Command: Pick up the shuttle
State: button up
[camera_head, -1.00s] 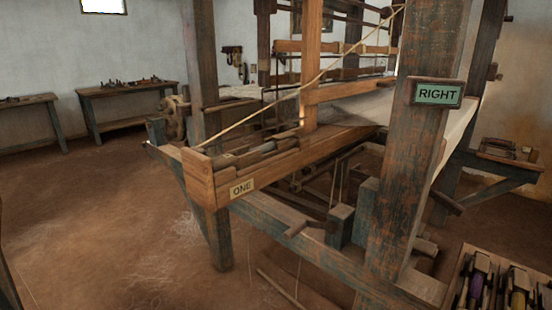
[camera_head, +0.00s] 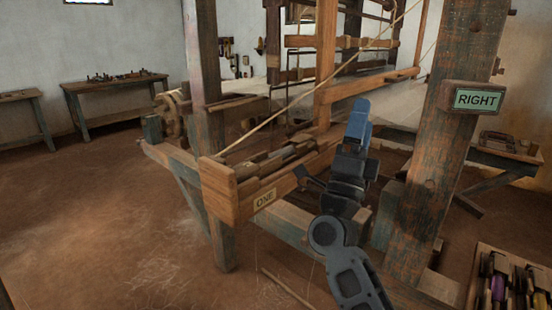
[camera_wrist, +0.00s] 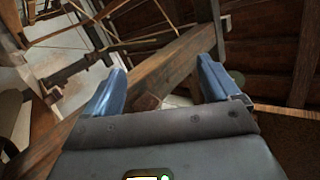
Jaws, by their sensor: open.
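My gripper (camera_head: 360,112) is raised in front of the loom in the head view, its blue fingers pointing up. In the wrist view my gripper (camera_wrist: 160,66) has its two blue fingers wide apart with nothing held between them. A long dark wooden piece (camera_head: 280,158) lies in the open wooden box marked ONE (camera_head: 222,192), left of my gripper. I cannot tell for sure whether it is a shuttle. A wooden tray (camera_head: 473,268) at the lower right holds several shuttle-like pieces with purple and yellow yarn (camera_head: 498,287), apart from my gripper.
A thick loom post (camera_head: 450,150) with a RIGHT sign (camera_head: 477,98) stands right of my arm. An upright wooden bar (camera_head: 326,60) and a slanted cord (camera_head: 290,105) are behind my gripper. The earthen floor (camera_head: 110,220) at left is clear.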

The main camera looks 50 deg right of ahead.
jog(key=d+r+m+g+y, duration=0.2)
jog(key=d+m+g+y, duration=0.4)
jog(key=m+g, duration=0.8)
jog(key=m+t+y+p, duration=0.3)
jog(key=m+t+y, duration=0.35)
jog(key=y, duration=1.05)
send_near(270, 157)
jog(key=shift+s+d+f+t, duration=0.2)
jog(key=shift+s+f+t, duration=0.15)
jog(key=shift+s, duration=0.15)
jog(key=shift+w+p+x, duration=0.2)
jog(key=shift+p+x, duration=0.75)
jog(key=shift+x, duration=2.8)
jog(key=c, duration=1.3)
